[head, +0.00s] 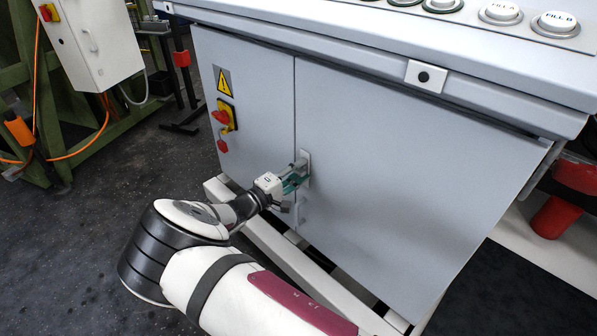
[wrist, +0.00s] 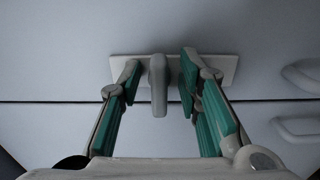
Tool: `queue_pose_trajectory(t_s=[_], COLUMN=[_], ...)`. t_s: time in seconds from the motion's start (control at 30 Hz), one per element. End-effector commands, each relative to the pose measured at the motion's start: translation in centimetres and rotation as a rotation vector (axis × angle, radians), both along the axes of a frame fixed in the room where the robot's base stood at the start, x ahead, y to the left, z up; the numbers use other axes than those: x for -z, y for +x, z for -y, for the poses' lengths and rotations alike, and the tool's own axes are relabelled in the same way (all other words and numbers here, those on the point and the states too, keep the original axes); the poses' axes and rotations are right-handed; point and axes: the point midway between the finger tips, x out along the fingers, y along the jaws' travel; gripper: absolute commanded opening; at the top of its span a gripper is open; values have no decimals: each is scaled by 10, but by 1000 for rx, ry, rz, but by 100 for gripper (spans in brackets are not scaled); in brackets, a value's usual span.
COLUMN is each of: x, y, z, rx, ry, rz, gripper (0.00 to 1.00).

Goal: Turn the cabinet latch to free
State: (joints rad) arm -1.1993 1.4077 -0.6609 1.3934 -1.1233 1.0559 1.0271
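The cabinet latch is a grey handle (wrist: 158,88) on a light rectangular plate (wrist: 222,68), beside the door seam. In the head view the latch plate (head: 306,164) shows at the edge of the large grey cabinet door (head: 400,170). My gripper (head: 293,181) is at the latch, and its green-padded fingers partly hide it. In the wrist view my gripper (wrist: 160,75) is open, with one finger on each side of the handle. A gap shows on both sides of the handle. The handle stands across the seam line in that view.
A red and yellow switch (head: 226,116) and a warning sign (head: 224,81) are on the narrower left panel. Pale rails (head: 265,235) run along the cabinet's foot. A worktop with buttons (head: 500,14) overhangs the door. Dark floor lies open at left.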

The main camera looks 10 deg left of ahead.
Motion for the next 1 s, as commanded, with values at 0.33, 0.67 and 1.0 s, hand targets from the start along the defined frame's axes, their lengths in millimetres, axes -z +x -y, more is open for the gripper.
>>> queue_pose_trajectory(t_s=[0.33, 0.67, 1.0], x=[0, 1, 1], y=[-43, -85, -94], z=[-35, -67, -73], rx=[-4, -1, 0], ry=[2, 1, 1], rz=[-1, -1, -1], gripper=[32, 32, 32])
